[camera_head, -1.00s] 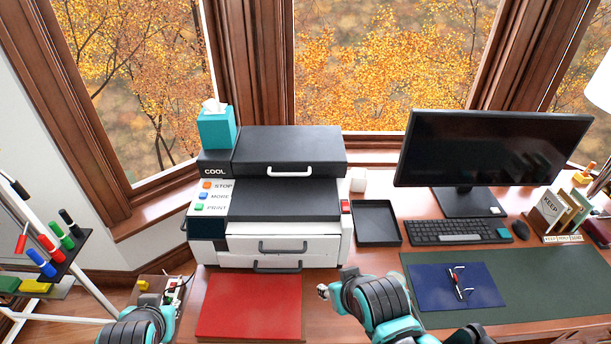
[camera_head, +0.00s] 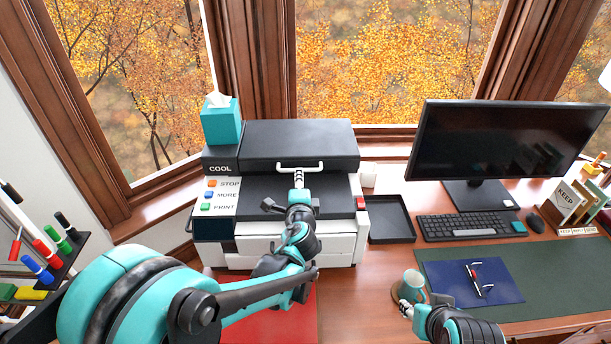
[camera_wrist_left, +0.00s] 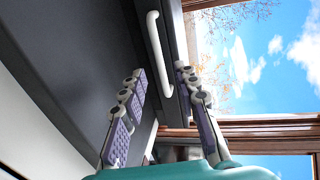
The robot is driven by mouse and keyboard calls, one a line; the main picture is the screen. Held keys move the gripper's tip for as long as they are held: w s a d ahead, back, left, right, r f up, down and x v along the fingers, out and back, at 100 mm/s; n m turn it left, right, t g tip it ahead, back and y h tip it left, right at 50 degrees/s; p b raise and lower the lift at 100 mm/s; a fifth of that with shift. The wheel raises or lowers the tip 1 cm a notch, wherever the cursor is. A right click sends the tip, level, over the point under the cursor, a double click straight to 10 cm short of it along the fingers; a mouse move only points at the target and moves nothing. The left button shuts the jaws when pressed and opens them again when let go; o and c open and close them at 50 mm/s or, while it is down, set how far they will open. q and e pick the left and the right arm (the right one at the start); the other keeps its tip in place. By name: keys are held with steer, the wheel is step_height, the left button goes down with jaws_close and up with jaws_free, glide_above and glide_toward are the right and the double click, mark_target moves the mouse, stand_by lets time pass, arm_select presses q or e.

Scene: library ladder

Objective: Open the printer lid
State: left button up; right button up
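The printer (camera_head: 330,245) stands at the back of the desk, with a black lid (camera_head: 300,138) on top that looks shut. A white bar handle (camera_head: 299,166) sits on the lid's front edge. My left arm reaches across the printer's front, and its gripper (camera_head: 298,180) is at the handle. In the left wrist view, the gripper (camera_wrist_left: 160,76) is open, with its two fingers on either side of the white handle (camera_wrist_left: 158,48); contact is not clear. My right gripper (camera_head: 408,311) is low over the desk, beside a mug; its fingers are too small to judge.
A teal tissue box (camera_head: 221,121) stands at the printer's back left. A black tray (camera_head: 391,233), keyboard (camera_head: 460,228) and monitor (camera_head: 500,150) are to the right. The mug (camera_head: 411,286) stands at the front. A red mat (camera_head: 270,325) lies below my left arm.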

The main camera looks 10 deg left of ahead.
arm_select(q)
steer(key=shift+b+x, duration=0.45)
steer(key=shift+x, duration=1.95)
jaws_close()
